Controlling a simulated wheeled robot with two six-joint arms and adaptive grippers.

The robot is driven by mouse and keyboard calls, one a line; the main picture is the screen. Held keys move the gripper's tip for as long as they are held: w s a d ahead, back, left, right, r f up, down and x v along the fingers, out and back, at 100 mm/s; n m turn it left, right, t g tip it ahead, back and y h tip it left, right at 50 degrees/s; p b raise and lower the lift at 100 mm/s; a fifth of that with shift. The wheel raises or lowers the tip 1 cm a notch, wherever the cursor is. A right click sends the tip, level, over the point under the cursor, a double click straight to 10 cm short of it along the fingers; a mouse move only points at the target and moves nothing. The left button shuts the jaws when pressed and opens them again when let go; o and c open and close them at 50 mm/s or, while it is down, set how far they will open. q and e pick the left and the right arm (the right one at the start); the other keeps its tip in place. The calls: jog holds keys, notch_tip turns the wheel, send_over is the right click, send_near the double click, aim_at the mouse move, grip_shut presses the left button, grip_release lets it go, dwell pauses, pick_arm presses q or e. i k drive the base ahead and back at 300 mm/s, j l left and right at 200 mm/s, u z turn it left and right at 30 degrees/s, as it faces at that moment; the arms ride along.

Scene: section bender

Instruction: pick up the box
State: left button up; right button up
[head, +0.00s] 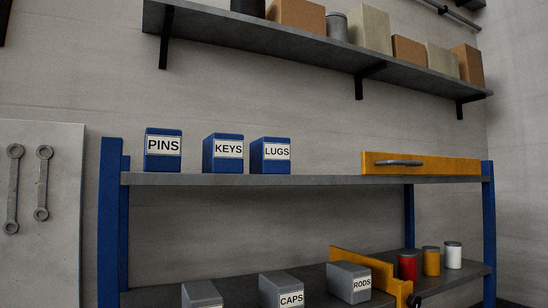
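Several labelled boxes are in the head view, and the task does not say which one. On the rack's upper shelf stand three blue boxes: PINS (163,143), KEYS (222,153) and LUGS (270,156). On the lower shelf are grey boxes: RODS (349,283), CAPS (282,291) and one cut off by the bottom edge (202,295), its label not visible. Neither of my grippers is in view.
The blue-posted rack has a grey upper shelf (320,180) with a yellow panel (421,163) at its right. A tilted yellow panel (375,271) stands by RODS, near red (407,265), orange and white cans. A wall shelf (300,55) holds cartons. Two wrenches hang left.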

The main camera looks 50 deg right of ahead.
aim_at(268, 155)
jog(key=k+z, duration=0.1)
jog(key=z, duration=0.3)
jog(key=k+l+z, duration=0.1)
jog(key=z, duration=0.25)
jog(key=k+l+z, duration=0.1)
jog(key=z, duration=0.3)
jog(key=l+z, duration=0.1)
jog(key=z, duration=0.25)
jog(key=k+l, duration=0.05)
